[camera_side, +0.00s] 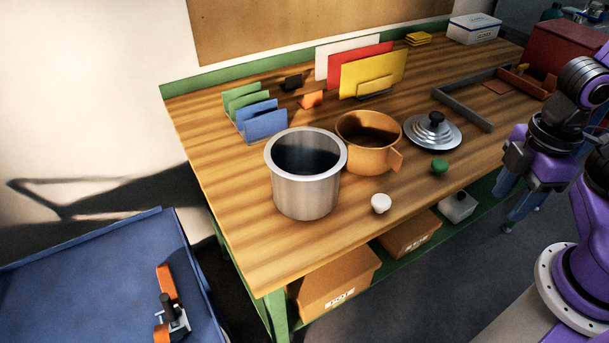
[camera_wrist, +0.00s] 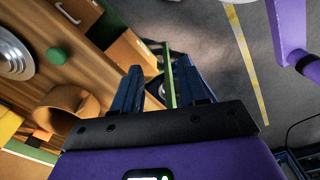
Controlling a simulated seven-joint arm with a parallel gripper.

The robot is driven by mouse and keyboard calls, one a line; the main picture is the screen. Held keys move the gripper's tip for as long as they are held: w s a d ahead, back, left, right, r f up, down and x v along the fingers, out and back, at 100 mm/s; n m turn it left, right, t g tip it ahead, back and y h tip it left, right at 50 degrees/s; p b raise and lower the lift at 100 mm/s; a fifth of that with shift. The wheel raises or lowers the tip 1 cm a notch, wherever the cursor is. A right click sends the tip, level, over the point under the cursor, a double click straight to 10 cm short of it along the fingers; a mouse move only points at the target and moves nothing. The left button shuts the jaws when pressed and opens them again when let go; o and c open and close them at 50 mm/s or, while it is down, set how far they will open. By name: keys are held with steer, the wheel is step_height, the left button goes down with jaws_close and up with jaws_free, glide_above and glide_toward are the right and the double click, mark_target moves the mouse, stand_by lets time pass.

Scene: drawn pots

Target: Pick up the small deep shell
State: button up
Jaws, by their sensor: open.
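A deep, bare steel pot (camera_side: 306,195) stands upright on the wooden table, open at the top and without a handle. It does not show in the wrist view. Beside it, on its right, is a smaller orange-brown pot (camera_side: 372,160) with a side handle; it also shows in the wrist view (camera_wrist: 66,97). I cannot tell from their looks which is the small deep shell. My gripper (camera_side: 509,205) is open and empty, off the table's right edge and apart from both pots. Its two blue fingers show in the wrist view (camera_wrist: 158,72).
A stepped silver lid (camera_side: 433,133) with a black knob, a green knob (camera_side: 439,167) and a white knob (camera_side: 380,204) lie near the front. Coloured file racks (camera_side: 373,75) stand behind. A grey-edged tray (camera_side: 463,108) is at right. The table's front left is clear.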

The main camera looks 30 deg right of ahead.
steer(key=shift+c, duration=0.7)
